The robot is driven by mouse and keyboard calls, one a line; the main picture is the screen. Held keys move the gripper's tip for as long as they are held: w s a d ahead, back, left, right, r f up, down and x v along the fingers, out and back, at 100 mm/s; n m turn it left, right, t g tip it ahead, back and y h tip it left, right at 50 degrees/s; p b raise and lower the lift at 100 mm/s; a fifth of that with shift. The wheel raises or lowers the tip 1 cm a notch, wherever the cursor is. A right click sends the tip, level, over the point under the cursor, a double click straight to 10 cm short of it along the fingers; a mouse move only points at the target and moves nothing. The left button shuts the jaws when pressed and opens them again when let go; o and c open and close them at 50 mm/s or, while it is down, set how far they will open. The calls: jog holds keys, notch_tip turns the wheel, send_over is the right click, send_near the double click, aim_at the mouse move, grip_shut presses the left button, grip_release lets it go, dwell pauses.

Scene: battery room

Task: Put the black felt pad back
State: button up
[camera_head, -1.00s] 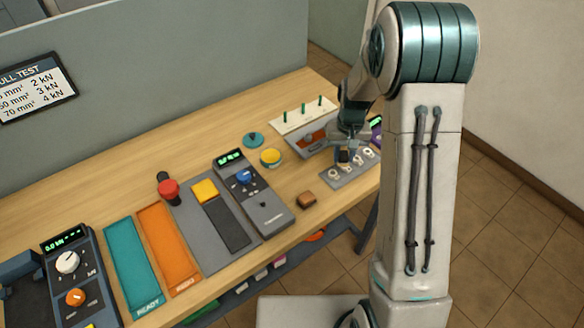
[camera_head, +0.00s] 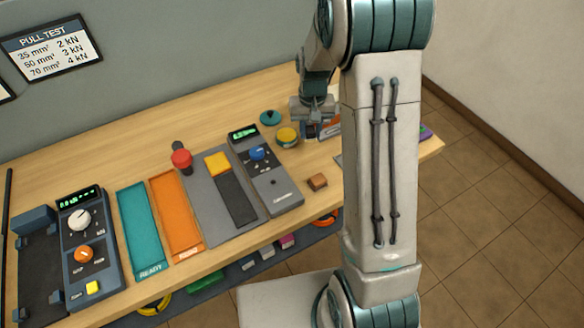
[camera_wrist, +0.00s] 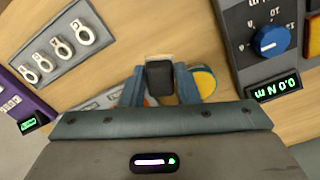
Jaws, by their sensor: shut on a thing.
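My gripper (camera_wrist: 160,88) is shut on a small black piece (camera_wrist: 160,79), which looks like the black felt pad. A pale edge shows just beyond it in the wrist view. In the head view my gripper (camera_head: 312,128) hangs over the back right of the bench, just right of a round yellow-topped pot (camera_head: 287,136). The held piece is too small to make out there. The pot also shows in the wrist view (camera_wrist: 206,80), beside the right finger and partly hidden by it.
A teal disc (camera_head: 270,117) lies behind the pot. A grey plate with several ring lugs (camera_wrist: 42,68) is at left in the wrist view. My arm hides the bench's right part.

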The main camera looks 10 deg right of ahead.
jog(key=s+d+r+m+b, duration=0.35)
jog(key=s+d+b, duration=0.25)
jog(key=s, duration=0.4)
jog(key=p, duration=0.1)
send_over(303, 164)
jog(key=shift+m, duration=0.35)
notch_tip(303, 164, down, 7)
jog(key=shift+f, duration=0.2)
jog(key=shift+f+p, duration=0.4)
jog(key=shift+f, duration=1.65)
jog(key=shift+f, duration=0.25)
jog(key=o, duration=0.9)
jog(key=shift+r, duration=0.1)
